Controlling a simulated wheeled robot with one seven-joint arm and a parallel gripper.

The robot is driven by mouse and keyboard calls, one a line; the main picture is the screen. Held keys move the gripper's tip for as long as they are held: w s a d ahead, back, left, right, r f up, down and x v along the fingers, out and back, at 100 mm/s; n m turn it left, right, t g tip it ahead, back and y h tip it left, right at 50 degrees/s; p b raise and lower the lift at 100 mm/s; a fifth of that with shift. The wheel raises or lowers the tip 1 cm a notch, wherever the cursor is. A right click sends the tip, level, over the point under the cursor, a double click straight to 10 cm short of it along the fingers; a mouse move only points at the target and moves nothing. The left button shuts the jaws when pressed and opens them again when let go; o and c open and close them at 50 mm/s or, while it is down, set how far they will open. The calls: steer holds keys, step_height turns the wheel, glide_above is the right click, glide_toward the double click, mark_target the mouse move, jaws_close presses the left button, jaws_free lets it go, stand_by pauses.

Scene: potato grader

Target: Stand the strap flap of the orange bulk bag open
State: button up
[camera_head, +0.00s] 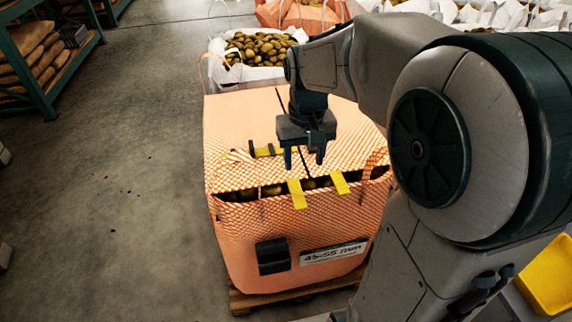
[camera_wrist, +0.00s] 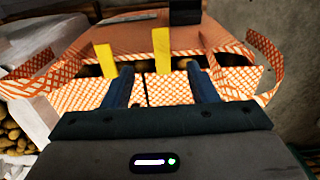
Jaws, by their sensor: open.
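The orange bulk bag (camera_head: 230,235) stands on a wooden pallet with its patterned top panels lying nearly flat. A dark slot along the front of the top shows potatoes inside. Two yellow straps (camera_head: 297,194) (camera_head: 340,183) cross this slot at the front edge of the panels; they also show in the wrist view (camera_wrist: 105,60) (camera_wrist: 162,50). Another yellow strap with a black end (camera_head: 266,151) lies farther back. I cannot tell for certain which panel is the strap flap. My gripper (camera_head: 304,162) is open, pointing down above the top panels, apparently empty.
Orange handle loops (camera_wrist: 268,85) rise at the bag's corners. A white bag of potatoes (camera_head: 262,48) stands behind. A green rack (camera_head: 45,70) with sacks is at the left, a yellow bin (camera_head: 548,275) at lower right.

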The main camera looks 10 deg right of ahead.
steer(key=w+f, duration=0.1)
steer(key=b, duration=0.2)
glide_toward(300, 202)
steer(key=f, duration=0.7)
steer(key=shift+w+d+f, duration=0.1)
steer(key=shift+w+f, duration=0.2)
steer(key=shift+f, duration=0.1)
